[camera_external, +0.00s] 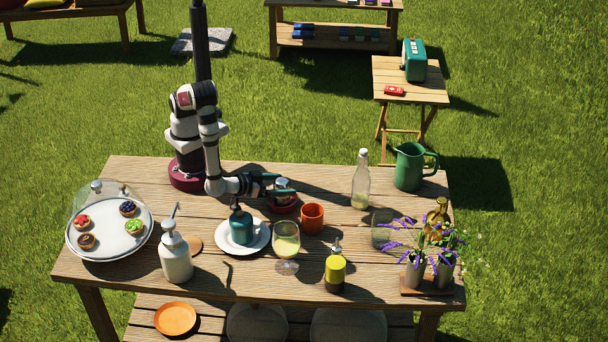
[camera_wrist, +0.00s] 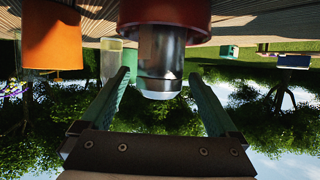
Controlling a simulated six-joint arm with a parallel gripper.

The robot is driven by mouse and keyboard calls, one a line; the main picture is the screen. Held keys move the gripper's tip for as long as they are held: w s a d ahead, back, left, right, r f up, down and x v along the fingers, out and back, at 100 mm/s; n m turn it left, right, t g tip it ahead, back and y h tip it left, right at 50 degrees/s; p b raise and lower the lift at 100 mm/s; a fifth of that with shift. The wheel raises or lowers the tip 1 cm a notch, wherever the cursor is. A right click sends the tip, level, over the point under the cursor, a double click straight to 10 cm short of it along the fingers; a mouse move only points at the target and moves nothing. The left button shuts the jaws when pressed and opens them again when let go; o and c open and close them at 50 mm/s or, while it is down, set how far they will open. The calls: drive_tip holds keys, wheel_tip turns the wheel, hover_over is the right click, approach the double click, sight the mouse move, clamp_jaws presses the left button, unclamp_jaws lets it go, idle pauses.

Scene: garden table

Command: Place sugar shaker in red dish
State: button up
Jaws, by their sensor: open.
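The sugar shaker (camera_external: 282,184), glass with a silver cap, stands upright in the red dish (camera_external: 284,208) near the back middle of the table. The wrist view is upside down: the red dish (camera_wrist: 165,12) is at the top, and the shaker (camera_wrist: 162,50) points cap-down below it. My gripper (camera_external: 276,187) reaches in level from the left, at the shaker's height. In the wrist view my gripper (camera_wrist: 160,74) is open, with one teal finger on each side of the shaker and gaps visible beside its cap. The shaker's base is hidden inside the dish.
An orange cup (camera_external: 312,218) stands just right of the dish. A plate (camera_external: 260,241) with a teal bottle (camera_external: 241,226) is in front, beside a filled stemmed glass (camera_external: 286,243). A clear bottle (camera_external: 361,182) and green jug (camera_external: 410,167) stand farther right.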

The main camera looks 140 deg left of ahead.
drive_tip(key=v, duration=1.1)
drive_tip(key=w+d+r+m+t+h, duration=0.2)
drive_tip(key=w+d+m+t+h, duration=0.15)
drive_tip(key=w+h, duration=0.2)
drive_tip(key=w+d+r+m+t+h, duration=0.2)
drive_tip(key=w+d+m+t+h, duration=0.15)
drive_tip(key=w, duration=0.35)
drive_tip(key=d+r+m+h, duration=0.3)
drive_tip(key=d+r+h, duration=0.1)
drive_tip(key=d+h, duration=0.1)
drive_tip(key=s+r+m+g+h, duration=0.3)
drive_tip(key=s+m+g, duration=0.35)
drive_tip(key=s, duration=0.75)
drive_tip(key=s+a+r+m+g+y, duration=0.1)
drive_tip(key=s+a+m+g+y, duration=0.2)
drive_tip(key=s+a, duration=0.9)
drive_tip(key=shift+s+a+m+y, duration=0.35)
drive_tip(key=shift+s+m+y, duration=0.8)
drive_tip(key=shift+y, duration=0.05)
drive_tip(key=shift+r, duration=0.15)
